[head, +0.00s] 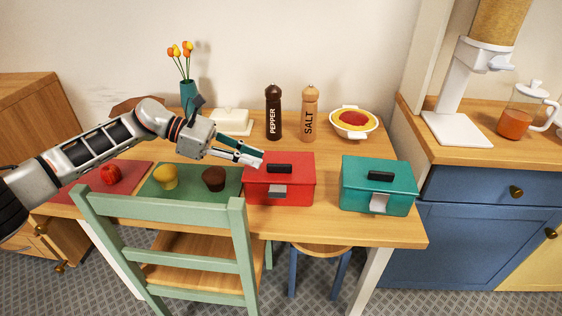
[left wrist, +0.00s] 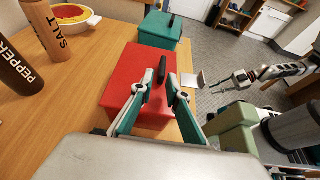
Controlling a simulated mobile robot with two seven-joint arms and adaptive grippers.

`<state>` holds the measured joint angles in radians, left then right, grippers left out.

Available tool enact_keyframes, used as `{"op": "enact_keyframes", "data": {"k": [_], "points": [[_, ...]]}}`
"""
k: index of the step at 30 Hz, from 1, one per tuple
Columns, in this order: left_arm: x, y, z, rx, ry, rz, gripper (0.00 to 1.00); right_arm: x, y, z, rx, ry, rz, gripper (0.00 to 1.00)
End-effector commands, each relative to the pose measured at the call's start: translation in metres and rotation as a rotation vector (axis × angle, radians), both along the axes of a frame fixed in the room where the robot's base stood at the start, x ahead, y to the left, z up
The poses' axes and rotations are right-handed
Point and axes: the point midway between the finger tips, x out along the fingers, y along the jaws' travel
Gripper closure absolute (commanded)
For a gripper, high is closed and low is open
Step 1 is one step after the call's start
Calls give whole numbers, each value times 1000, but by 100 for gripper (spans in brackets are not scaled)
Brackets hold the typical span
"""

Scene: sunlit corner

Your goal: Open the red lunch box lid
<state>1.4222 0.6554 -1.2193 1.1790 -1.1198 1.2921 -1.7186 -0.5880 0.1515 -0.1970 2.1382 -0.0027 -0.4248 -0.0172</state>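The red lunch box (head: 278,188) stands near the table's front edge, its lid down, with a dark handle (head: 279,168) on top and a grey latch (head: 276,190) at the front. In the left wrist view the red lunch box (left wrist: 125,75) lies beyond my fingers, with the latch (left wrist: 201,79) jutting from its side. My left gripper (head: 261,158) is open and empty at the box's upper left; its fingers (left wrist: 161,80) show apart, in front of the handle. My right gripper (left wrist: 213,88) shows small in the left wrist view, fingers apart, away from the box.
A teal lunch box (head: 378,188) stands right of the red one. A green chair (head: 165,225) is at the table's front. A muffin (head: 213,179) on a green mat (head: 200,193) is left of the box. Pepper (head: 273,112) and salt (head: 309,113) mills stand behind.

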Motion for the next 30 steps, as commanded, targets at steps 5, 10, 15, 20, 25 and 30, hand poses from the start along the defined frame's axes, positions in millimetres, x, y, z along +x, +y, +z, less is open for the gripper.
{"op": "enact_keyframes", "data": {"k": [5, 10, 15, 20, 25, 30], "points": [[0, -23, -1, -3, -8, -3, 85, 2, 0, 5, 0, -5, 0, 81], [1, -47, -13, -3, -4, -3, 85, 2, -1, 5, -1, -6, 0, 81], [2, -63, -20, -2, -4, -1, 85, 2, -1, 4, -2, -5, -1, 81], [3, -69, -23, -2, -5, 1, 85, 1, -1, 3, -2, -3, -1, 81], [3, -69, -23, -2, -5, 0, 85, 1, -1, 3, -2, -2, -2, 81], [3, -69, -23, -2, -5, 0, 100, 0, -1, 3, -1, -2, -2, 81]]}}
